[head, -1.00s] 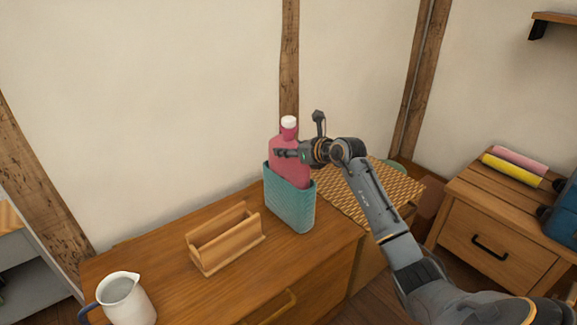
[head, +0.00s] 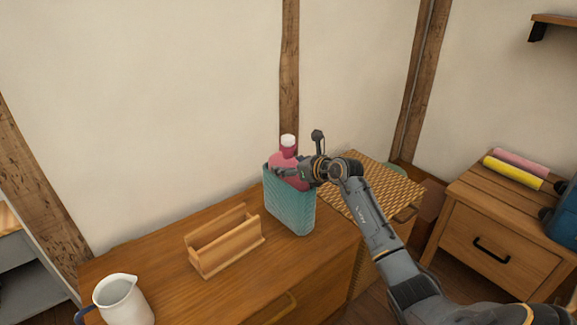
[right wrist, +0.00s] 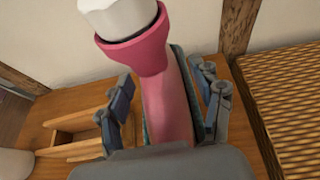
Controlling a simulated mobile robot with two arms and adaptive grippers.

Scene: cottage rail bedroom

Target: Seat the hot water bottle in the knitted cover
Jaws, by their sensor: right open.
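The pink hot water bottle (head: 287,162) with a white cap stands upright in the teal knitted cover (head: 291,208) on the wooden dresser. Its neck and shoulders show above the cover's rim, and its lower body is hidden inside. My right gripper (head: 284,173) is at the bottle's upper body, just above the rim. In the right wrist view, its open fingers (right wrist: 165,112) stand on either side of the pink bottle (right wrist: 167,100), with a gap to the right finger. A strip of the teal cover shows behind them. My left gripper is not in view.
A wooden letter holder (head: 224,243) stands left of the cover, and a white pitcher (head: 122,300) is at the front left. A woven basket (head: 372,190) is right of the dresser. A nightstand (head: 492,240) holds pink and yellow rolls (head: 514,172).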

